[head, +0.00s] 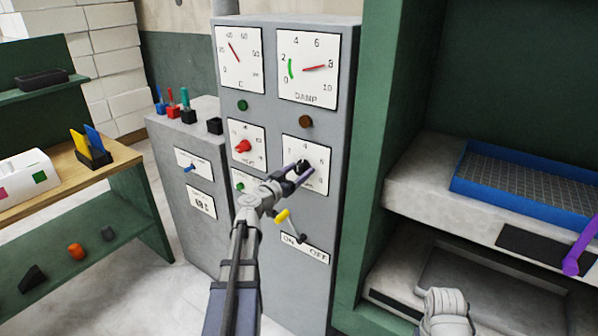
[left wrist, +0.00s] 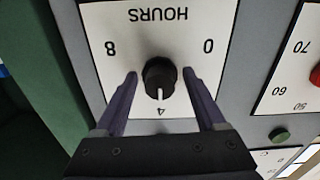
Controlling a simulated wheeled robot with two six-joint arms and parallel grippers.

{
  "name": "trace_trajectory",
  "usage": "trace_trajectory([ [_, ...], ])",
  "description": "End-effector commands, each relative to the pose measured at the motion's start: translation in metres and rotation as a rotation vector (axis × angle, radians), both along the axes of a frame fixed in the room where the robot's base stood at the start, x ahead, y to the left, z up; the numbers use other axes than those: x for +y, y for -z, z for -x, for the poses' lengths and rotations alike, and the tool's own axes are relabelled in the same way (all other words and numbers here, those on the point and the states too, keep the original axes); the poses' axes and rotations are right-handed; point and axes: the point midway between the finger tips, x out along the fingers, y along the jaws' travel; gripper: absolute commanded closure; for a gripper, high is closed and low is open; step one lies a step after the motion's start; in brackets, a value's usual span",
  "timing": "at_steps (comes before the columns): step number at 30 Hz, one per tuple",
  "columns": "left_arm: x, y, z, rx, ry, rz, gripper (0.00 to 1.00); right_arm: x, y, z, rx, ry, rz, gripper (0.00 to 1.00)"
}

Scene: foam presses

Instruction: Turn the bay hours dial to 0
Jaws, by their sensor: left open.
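The bay hours dial is a black knob (left wrist: 159,76) on a white plate (left wrist: 205,20) marked HOURS, with 8, 4 and 0 on it. The plate appears upside down in the left wrist view. The knob's white pointer line points at the 4. In the head view the knob (head: 303,166) is on the grey cabinet's lower right plate, partly covered by my gripper. My left gripper (head: 299,173) is open, with one finger on each side of the knob. In the left wrist view small gaps show between the fingers and the knob.
A red knob (head: 242,147) on its plate is left of the dial. A yellow-handled lever (head: 283,216) sits just below my left gripper, above an ON/OFF label (head: 305,247). A green frame (head: 385,120) and blue tray (head: 520,185) stand to the right.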

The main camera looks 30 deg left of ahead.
Motion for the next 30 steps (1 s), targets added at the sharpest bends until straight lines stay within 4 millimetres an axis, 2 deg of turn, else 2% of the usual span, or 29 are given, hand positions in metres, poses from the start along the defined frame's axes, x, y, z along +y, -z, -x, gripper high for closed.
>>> trace_trajectory([
  [8, -0.0006, 0.0001, -0.0014, 0.000, 0.001, 0.000, 0.28, 0.0000, 0.0000, 0.0000, 0.000, 0.000, 0.000, 0.50],
  [27, -0.0005, 0.0001, -0.0012, 0.000, 0.001, 0.000, 0.99, 0.0000, 0.0000, 0.0000, 0.000, 0.000, 0.000, 0.50],
  [30, -0.0005, 0.0001, -0.0012, 0.000, 0.001, 0.000, 1.00, 0.0000, 0.0000, 0.0000, 0.000, 0.000, 0.000, 0.50],
])
